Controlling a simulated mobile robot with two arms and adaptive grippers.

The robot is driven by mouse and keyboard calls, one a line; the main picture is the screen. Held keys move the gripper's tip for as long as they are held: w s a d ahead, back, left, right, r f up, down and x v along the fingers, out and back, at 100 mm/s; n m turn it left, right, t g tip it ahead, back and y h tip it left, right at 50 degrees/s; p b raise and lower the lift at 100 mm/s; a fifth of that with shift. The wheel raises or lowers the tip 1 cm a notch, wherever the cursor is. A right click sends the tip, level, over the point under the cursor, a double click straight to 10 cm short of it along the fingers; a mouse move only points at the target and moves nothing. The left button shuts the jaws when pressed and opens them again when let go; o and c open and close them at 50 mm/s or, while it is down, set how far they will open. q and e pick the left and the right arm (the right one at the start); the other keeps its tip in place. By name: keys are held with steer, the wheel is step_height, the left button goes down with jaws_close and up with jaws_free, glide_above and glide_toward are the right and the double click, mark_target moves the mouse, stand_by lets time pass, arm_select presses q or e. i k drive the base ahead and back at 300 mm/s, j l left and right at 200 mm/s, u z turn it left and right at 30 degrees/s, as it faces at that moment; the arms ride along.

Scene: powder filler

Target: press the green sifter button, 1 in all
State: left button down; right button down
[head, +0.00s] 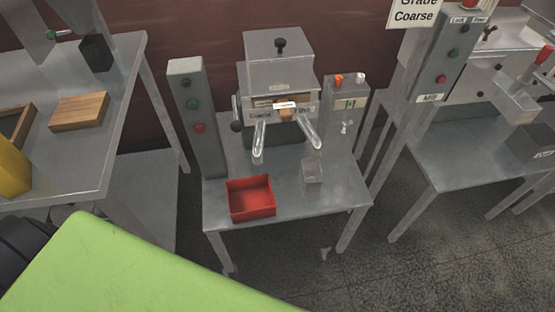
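A grey control post (195,120) stands at the left of the middle table. No label is readable on this post. Neither of my grippers shows in the head view.
A red tray (251,198) and a clear container (312,178) stand before the machine. A post labelled Mill (430,98) at right has its own green (453,54) and red buttons. A wooden block (80,111) lies on the left table. A green surface (120,270) fills the lower left.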

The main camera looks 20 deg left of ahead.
mark_target(193, 105)
steer(key=u, duration=1.3)
